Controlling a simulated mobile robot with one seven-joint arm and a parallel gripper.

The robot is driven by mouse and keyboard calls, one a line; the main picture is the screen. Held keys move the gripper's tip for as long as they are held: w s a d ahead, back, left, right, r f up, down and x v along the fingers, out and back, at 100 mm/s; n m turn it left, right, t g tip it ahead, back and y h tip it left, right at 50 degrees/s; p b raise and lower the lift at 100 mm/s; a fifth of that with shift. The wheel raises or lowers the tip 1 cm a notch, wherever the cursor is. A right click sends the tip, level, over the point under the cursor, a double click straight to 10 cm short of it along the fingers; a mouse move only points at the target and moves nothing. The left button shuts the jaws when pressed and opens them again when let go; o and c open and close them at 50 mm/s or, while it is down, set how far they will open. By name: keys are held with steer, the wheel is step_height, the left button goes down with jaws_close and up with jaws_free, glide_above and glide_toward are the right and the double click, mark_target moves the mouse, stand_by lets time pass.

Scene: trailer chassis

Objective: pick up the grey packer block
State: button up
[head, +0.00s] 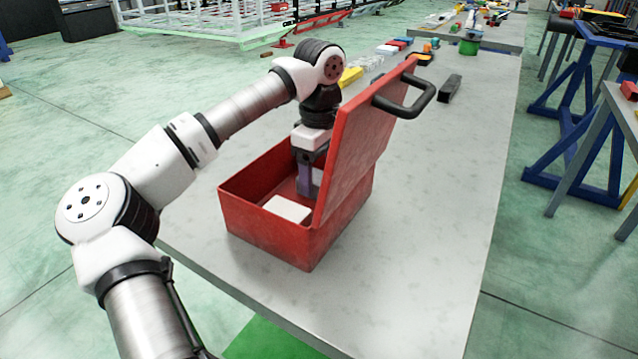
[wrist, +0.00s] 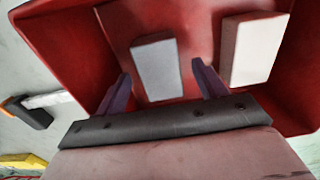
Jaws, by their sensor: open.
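The grey packer block (wrist: 158,70) lies on the floor of the open red toolbox (head: 265,235). In the wrist view it sits between the two purple fingers of my gripper (wrist: 162,72), with a gap on each side. In the head view my gripper (head: 305,182) reaches down into the toolbox beside the raised lid (head: 362,130). Its fingers are open and hold nothing. Part of a pale grey face (head: 317,177) shows by the fingers there, and the rest is hidden by the gripper and lid.
A white block (head: 288,208) lies in the toolbox; it is right of the fingers in the wrist view (wrist: 253,48). The toolbox walls and lid closely surround my gripper. A dark bar (head: 450,88) lies on the grey table (head: 420,200) behind. The table's near right is clear.

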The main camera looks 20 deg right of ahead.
steer(key=shift+f, duration=0.95)
jaws_close()
steer(key=shift+r, duration=0.15)
